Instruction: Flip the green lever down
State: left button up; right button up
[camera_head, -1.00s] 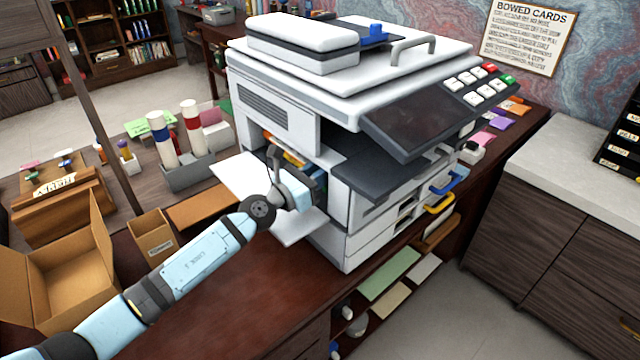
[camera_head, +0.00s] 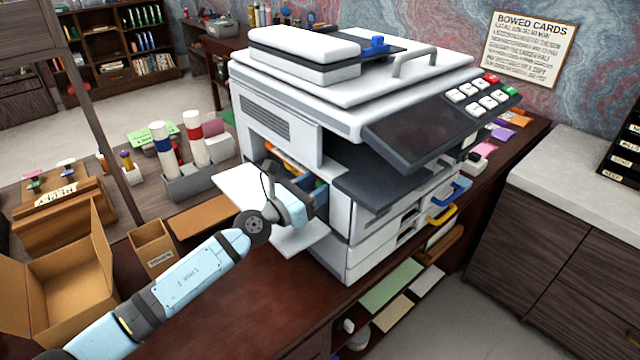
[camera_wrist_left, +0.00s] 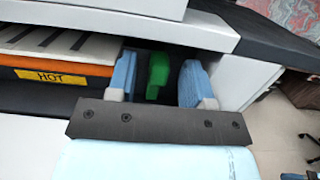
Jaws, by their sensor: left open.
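The green lever (camera_wrist_left: 157,76) shows in the left wrist view inside the open side of the white copier (camera_head: 284,130), standing between the two blue-padded fingers of my left gripper (camera_wrist_left: 160,82). The fingers are apart, one on each side of the lever, with a gap on both sides; contact is not visible. In the head view my left gripper (camera_head: 312,187) reaches into the copier's opening, and the lever is hidden there.
An orange part with a yellow HOT label (camera_wrist_left: 50,76) lies left of my fingers inside the copier. An opened white side panel (camera_head: 240,183) hangs beside the opening. An open cardboard box (camera_head: 75,280) stands on the desk (camera_head: 230,310) at left.

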pick_arm(q)
jog(key=b+v, duration=0.1)
jog(key=v, duration=1)
jog(key=shift+s+a+b, duration=0.25)
jog(key=shift+b, duration=0.05)
jog(key=shift+s+a, duration=0.3)
